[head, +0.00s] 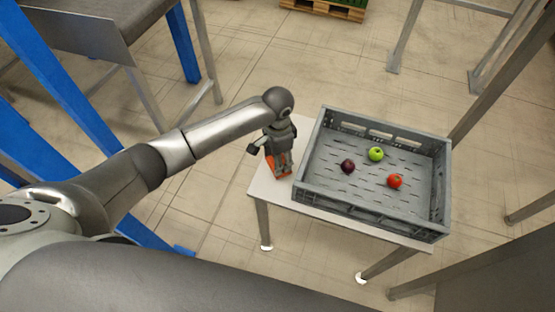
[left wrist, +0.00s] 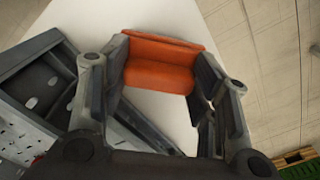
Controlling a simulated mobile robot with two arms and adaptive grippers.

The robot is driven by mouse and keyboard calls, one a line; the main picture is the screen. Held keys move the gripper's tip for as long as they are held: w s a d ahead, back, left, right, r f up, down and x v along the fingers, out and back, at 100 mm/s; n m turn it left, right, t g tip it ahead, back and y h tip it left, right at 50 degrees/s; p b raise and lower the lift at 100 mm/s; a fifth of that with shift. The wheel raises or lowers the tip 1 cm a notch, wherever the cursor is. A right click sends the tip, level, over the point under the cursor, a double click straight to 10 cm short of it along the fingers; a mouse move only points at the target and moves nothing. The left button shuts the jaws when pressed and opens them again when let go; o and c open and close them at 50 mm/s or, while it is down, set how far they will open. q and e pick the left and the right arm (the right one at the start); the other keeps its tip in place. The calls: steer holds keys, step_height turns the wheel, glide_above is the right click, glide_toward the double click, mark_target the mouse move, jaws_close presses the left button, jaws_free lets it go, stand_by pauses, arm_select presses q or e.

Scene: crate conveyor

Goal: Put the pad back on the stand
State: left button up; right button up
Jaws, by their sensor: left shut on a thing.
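The orange pad (left wrist: 158,76) is between the fingers of my left gripper (left wrist: 160,85) in the left wrist view. A flatter orange band runs along its far side; I cannot tell whether this is part of the pad or the stand. In the head view my left gripper (head: 279,164) points down at the left end of the small white table, with orange (head: 284,170) showing around its fingertips. The gripper is shut on the pad. The fingers hide part of it, and I cannot make out a separate stand. My right gripper is not in view.
A grey crate (head: 366,211) stands on the white table (head: 262,186), just right of my left gripper. It holds a dark purple fruit (head: 347,166), a green apple (head: 376,154) and a red fruit (head: 395,181). Metal posts stand at right; a blue-legged conveyor is at upper left.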

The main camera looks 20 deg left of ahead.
arm_select(q)
steer(key=shift+f, duration=0.65)
steer(key=shift+f, duration=0.1)
steer(key=o, duration=0.9)
step_height(320, 180, up, 12)
steer(key=p, duration=0.1)
